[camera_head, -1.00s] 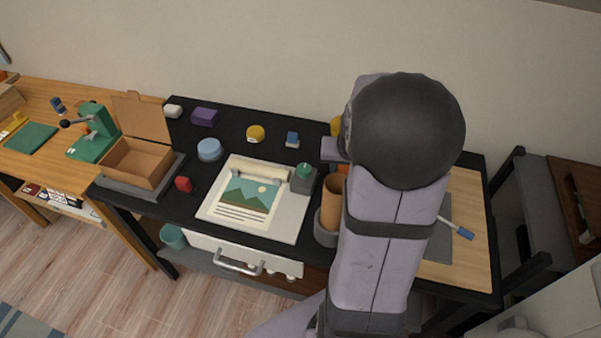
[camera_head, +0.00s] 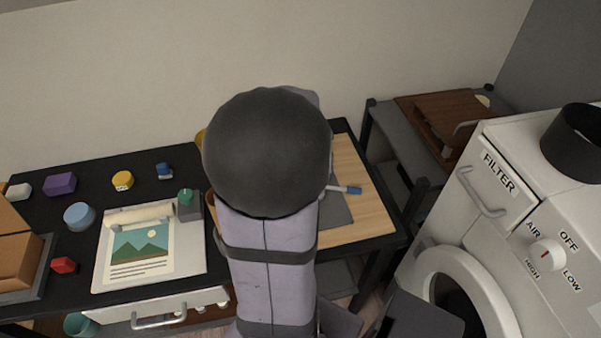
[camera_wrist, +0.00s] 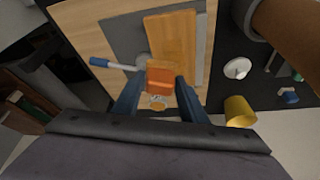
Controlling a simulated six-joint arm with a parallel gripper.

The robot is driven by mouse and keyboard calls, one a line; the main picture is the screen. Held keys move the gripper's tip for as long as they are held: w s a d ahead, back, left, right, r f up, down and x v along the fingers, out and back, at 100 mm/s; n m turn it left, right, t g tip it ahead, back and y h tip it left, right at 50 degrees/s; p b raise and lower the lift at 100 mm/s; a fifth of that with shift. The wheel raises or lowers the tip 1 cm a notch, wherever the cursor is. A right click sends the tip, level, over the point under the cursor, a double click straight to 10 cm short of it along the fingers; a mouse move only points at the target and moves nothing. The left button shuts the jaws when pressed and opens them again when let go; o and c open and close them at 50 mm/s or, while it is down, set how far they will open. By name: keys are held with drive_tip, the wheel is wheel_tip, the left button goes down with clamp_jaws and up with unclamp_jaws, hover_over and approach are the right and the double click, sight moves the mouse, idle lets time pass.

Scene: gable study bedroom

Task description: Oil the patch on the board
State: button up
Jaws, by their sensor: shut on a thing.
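In the wrist view the two dark blue fingers of my gripper (camera_wrist: 157,88) are on either side of an orange block (camera_wrist: 160,78), and the gripper is shut on it. A brown wooden board (camera_wrist: 172,42) lies just beyond the block on a dark grey mat (camera_wrist: 120,40). I cannot tell whether the block touches the board, and I cannot make out a distinct patch. In the head view my arm hides the gripper, the block and the board; part of the grey mat (camera_head: 336,212) shows.
A pale-shafted tool with a blue end (camera_head: 352,190) lies beside the board. Left on the black table are a picture sheet (camera_head: 142,250), a yellow round item (camera_head: 122,180) and a blue round container (camera_head: 79,216). A yellow cup (camera_wrist: 239,111) shows in the wrist view. A white washer (camera_head: 500,200) stands right.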

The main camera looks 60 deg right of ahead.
drive_tip(key=shift+w+a+f+n+t, duration=0.2)
drive_tip(key=shift+a+n+t, duration=0.1)
drive_tip(key=shift+a+n, duration=0.4)
drive_tip(key=shift+n+t+y, duration=0.3)
drive_tip(key=shift+n+y, duration=0.1)
drive_tip(key=shift+n, duration=0.7)
drive_tip(key=shift+w, duration=0.1)
drive_tip(key=shift+f, duration=0.1)
